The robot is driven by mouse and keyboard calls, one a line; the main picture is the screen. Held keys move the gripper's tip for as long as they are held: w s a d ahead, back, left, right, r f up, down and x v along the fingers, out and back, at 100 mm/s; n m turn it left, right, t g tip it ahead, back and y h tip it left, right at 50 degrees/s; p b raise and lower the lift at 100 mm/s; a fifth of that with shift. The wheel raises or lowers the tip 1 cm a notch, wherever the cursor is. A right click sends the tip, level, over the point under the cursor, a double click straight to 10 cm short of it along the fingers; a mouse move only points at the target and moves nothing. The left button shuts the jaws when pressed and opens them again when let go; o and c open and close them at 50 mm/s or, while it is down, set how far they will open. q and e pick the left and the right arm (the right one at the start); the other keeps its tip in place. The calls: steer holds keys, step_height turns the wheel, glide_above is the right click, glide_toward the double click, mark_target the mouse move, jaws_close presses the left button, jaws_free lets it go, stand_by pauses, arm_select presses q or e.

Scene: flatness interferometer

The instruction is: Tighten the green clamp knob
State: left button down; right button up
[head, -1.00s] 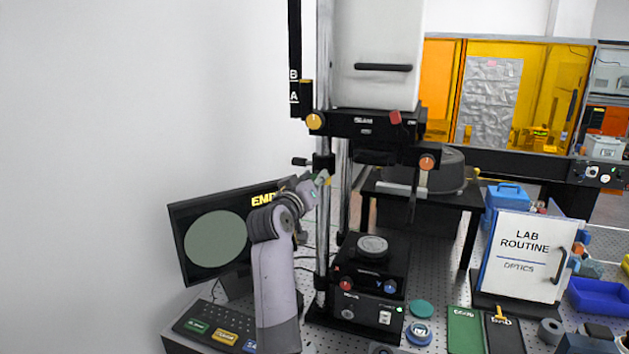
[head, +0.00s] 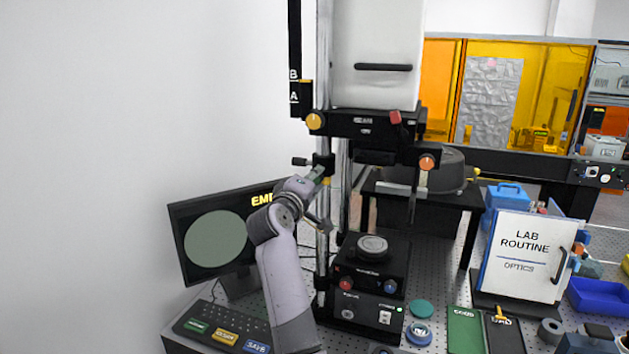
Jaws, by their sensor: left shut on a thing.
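The green clamp knob (head: 317,171) shows as a small green patch at the black clamp collar (head: 323,160) on the upright metal column. My left gripper (head: 321,176) is at the collar, shut on the knob, and its fingers hide most of it. The grey left arm reaches up to it from the bottom, in front of the monitor. My right gripper is not in view.
The monitor (head: 190,272) and button keyboard stand left of the column. The black base unit (head: 371,280) with a round stage stands right of it. The "LAB ROUTINE" board (head: 522,257) and trays are further right.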

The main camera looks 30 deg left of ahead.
arm_select(q)
steer(key=shift+n, duration=0.5)
steer(key=c, duration=1.3)
jaws_free()
steer(key=v, duration=0.7)
steer(key=shift+s, duration=0.25)
